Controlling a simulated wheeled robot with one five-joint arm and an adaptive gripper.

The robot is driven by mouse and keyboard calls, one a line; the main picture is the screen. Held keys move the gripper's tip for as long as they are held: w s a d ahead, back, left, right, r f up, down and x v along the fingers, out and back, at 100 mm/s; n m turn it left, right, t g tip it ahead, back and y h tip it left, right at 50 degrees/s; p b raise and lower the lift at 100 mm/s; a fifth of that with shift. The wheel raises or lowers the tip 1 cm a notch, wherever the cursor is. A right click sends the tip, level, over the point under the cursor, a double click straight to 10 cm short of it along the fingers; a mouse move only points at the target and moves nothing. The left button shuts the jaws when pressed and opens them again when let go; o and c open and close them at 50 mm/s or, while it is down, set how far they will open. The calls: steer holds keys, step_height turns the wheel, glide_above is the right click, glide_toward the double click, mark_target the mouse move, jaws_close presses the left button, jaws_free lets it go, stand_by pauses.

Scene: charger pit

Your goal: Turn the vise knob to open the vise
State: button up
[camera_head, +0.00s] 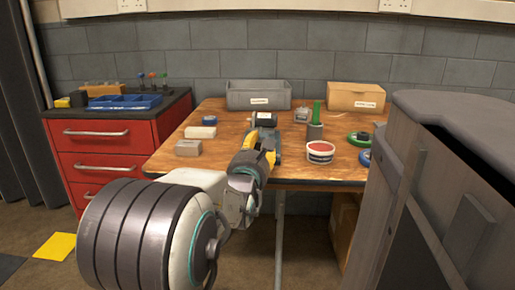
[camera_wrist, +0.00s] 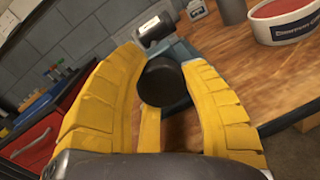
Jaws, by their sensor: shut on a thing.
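The vise is a blue-grey metal body on the wooden bench, mostly hidden behind my gripper in the head view; part of it shows in the wrist view (camera_wrist: 181,52). Its round black knob (camera_wrist: 161,82) sits between the two yellow fingers of my gripper (camera_wrist: 158,62) in the wrist view. My gripper (camera_head: 262,157) reaches over the front edge of the bench in the head view and is shut on the knob. The knob is hidden in the head view. A black cylinder with a white label (camera_wrist: 155,27) lies just beyond the knob.
The wooden bench (camera_head: 222,138) holds a white-and-red tub (camera_head: 320,152) to the right of my gripper, a grey cup with a green item (camera_head: 315,130), and small blocks at left. A grey bin (camera_head: 258,95) stands behind. A red drawer cabinet (camera_head: 110,140) is at left.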

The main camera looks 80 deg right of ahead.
steer(key=shift+r+n, duration=0.3)
steer(key=shift+n, duration=0.3)
steer(key=o, duration=1.2)
steer(key=shift+f, duration=0.15)
steer(key=a, duration=0.7)
steer(key=shift+w+a+f, duration=0.15)
steer(key=shift+a+f, duration=0.1)
